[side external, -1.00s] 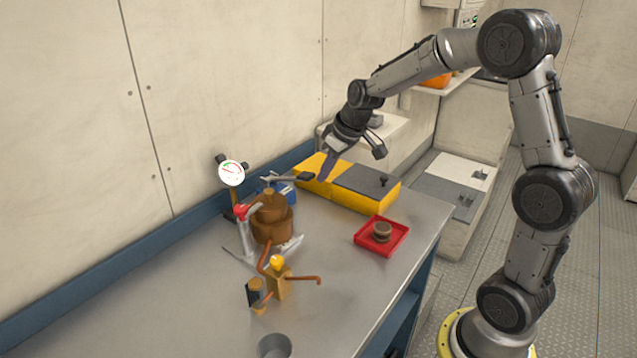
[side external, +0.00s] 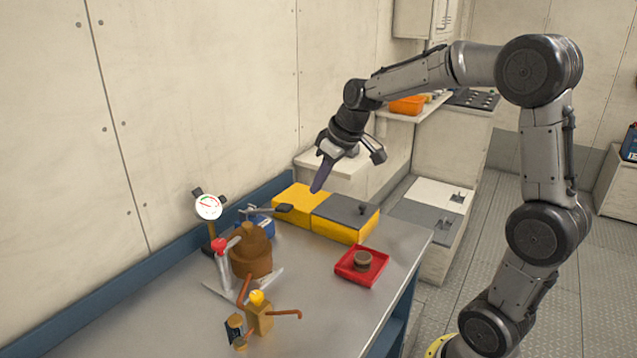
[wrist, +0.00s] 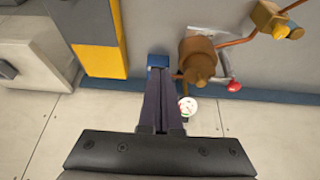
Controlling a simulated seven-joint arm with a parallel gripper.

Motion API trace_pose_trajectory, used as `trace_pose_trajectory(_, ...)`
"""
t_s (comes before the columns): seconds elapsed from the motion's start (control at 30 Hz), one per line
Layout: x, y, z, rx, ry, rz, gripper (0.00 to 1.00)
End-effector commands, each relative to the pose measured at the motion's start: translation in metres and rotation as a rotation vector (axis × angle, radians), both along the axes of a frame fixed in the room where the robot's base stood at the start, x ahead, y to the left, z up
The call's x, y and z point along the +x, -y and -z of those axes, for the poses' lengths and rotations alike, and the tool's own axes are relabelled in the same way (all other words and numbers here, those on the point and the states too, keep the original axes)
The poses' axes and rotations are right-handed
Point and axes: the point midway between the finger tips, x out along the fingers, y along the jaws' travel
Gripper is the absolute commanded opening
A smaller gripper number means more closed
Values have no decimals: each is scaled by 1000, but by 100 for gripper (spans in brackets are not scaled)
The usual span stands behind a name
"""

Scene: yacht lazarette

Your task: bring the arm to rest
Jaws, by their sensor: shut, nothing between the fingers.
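My gripper (side external: 315,189) is shut and empty. In the side external view its dark fingers point down, appearing in front of the yellow part of the yellow-and-grey case (side external: 343,232) at the back of the bench. The fingers look clear above the case, though the exact height is hard to tell. In the wrist view my gripper (wrist: 160,72) shows its fingers together, with nothing between them. A blue object (wrist: 158,61) shows just beyond the tips there. My arm is bent, with its elbow high at the right.
The metal bench (side external: 170,310) holds a brown rounded body (side external: 250,258), a dial gauge (side external: 208,207), a brass fitting with copper pipes (side external: 260,318) and a red tray (side external: 345,272) with a small round brown part (side external: 362,258). A wall stands behind. Air above the bench is free.

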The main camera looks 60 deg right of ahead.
Motion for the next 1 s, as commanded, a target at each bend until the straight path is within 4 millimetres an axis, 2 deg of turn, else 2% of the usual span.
trace_pose_trajectory(0.23, 1, -5, -3, -2, 7, -12, 0)
trace_pose_trajectory(0.37, -5, -30, -34, -28, 76, -67, 0)
trace_pose_trajectory(0.47, -34, -61, -57, -53, 126, -130, 0)
trace_pose_trajectory(0.5, -50, -73, -64, -59, 143, -151, 0)
trace_pose_trajectory(0.63, -113, -106, -69, -62, 168, -183, 0)
trace_pose_trajectory(0.8, -189, -122, -42, -43, 158, -157, 0)
trace_pose_trajectory(0.9, -217, -120, -20, -29, 123, -108, 0)
trace_pose_trajectory(1.0, -232, -116, 0, -15, 62, -41, 0)
